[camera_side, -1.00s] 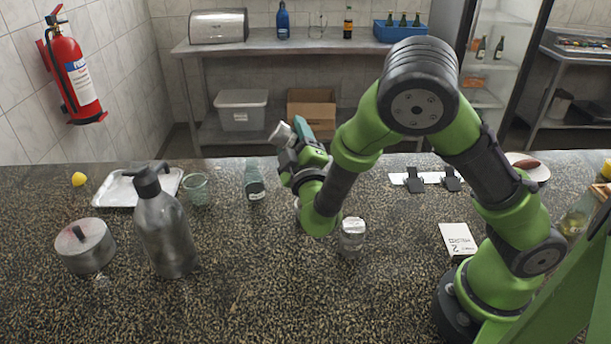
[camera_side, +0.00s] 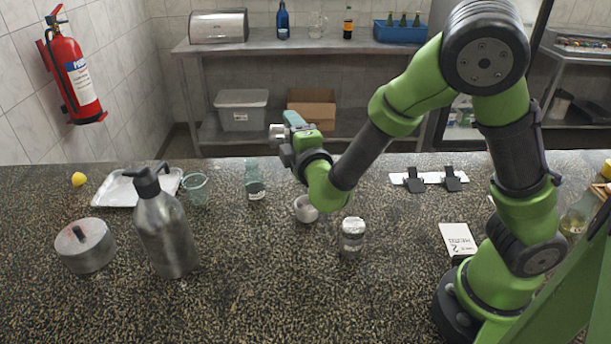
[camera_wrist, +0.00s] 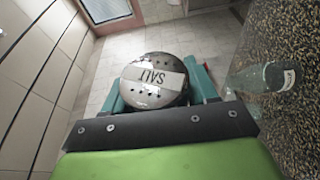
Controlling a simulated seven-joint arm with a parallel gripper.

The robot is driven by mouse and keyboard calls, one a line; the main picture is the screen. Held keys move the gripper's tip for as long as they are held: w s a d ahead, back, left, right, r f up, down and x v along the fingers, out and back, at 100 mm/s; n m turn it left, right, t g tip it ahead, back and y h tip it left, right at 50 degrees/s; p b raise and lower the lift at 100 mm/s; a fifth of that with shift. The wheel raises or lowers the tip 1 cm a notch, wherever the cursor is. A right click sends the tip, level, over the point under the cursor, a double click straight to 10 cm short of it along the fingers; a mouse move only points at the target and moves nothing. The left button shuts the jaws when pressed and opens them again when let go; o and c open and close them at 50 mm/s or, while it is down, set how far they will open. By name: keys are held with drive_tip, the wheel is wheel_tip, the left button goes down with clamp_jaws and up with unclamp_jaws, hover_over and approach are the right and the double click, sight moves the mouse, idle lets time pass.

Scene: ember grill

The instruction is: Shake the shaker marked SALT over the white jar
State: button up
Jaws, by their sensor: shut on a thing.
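My gripper (camera_side: 290,127) is shut on a shaker, raised above the far part of the counter. In the wrist view, the shaker's round metal lid (camera_wrist: 154,92) has holes and a label reading SALT, and sits between the teal fingers. In the side view, the shaker's end (camera_side: 276,131) points left, roughly level; most of it is hidden by the gripper. A small white jar (camera_side: 307,211) stands on the counter below my wrist, its top partly covered by the arm. The shaker appears higher than and left of this jar. The wrist view does not show the jar.
A metal-lidded glass jar (camera_side: 352,238) stands right of the white jar. A clear bottle (camera_side: 254,181) stands behind left, also in the wrist view (camera_wrist: 262,77). A glass (camera_side: 195,188), pump bottle (camera_side: 164,228) and metal pot (camera_side: 85,246) are left. The front middle counter is clear.

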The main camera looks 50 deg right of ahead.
drive_tip(key=n, duration=0.1)
drive_tip(key=n+g, duration=0.1)
drive_tip(key=n, duration=0.1)
drive_tip(key=shift+r+n, duration=0.25)
drive_tip(key=shift+n, duration=0.05)
drive_tip(key=shift+n+g, duration=0.7)
drive_tip(key=shift+n, duration=0.3)
drive_tip(key=shift+r, duration=0.1)
drive_tip(key=shift+r+n+g, duration=0.1)
drive_tip(key=shift+n+g, duration=0.5)
drive_tip(key=shift+n, duration=0.3)
drive_tip(key=n+g, duration=0.1)
drive_tip(key=n, duration=0.2)
drive_tip(key=shift+r+g+h, duration=0.15)
drive_tip(key=shift+g+h, duration=0.15)
drive_tip(key=shift+g, duration=0.1)
drive_tip(key=n+g, duration=0.1)
drive_tip(key=n+g+h, duration=0.1)
drive_tip(key=n, duration=0.1)
drive_tip(key=shift+r, duration=0.3)
